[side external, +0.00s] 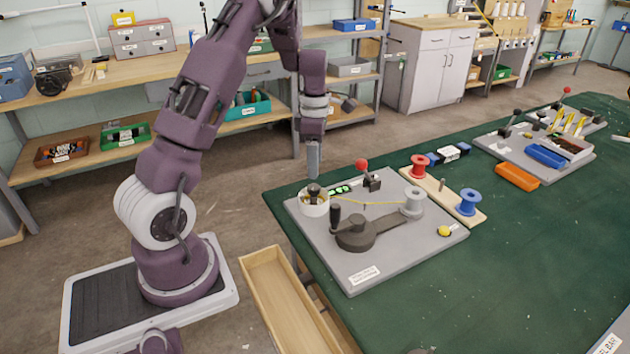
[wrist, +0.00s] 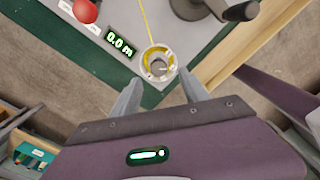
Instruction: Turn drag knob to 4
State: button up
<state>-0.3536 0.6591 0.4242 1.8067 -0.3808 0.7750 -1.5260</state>
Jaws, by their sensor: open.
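I take this knob for the drag knob. In the wrist view, the round housing (wrist: 158,63) has a yellow inner ring with small marks I cannot read. My gripper (side external: 313,172) points down just above the knob, apart from it. In the wrist view, my gripper (wrist: 161,88) has its two fingers spread with nothing between them, and the housing shows just beyond the fingertips.
A green display (wrist: 120,43) reads 0.0 m. A red-ball lever (side external: 362,165) stands behind the housing. A dark crank (side external: 355,232) sits in front. A yellow thread (side external: 370,203) runs toward a grey spool (side external: 413,201). An open wooden drawer (side external: 262,300) juts out below.

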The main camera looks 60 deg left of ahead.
aim_at(315, 187)
notch_tip(315, 187, down, 7)
jog(key=shift+a+r, duration=0.1)
grip_shut()
dwell(0.3)
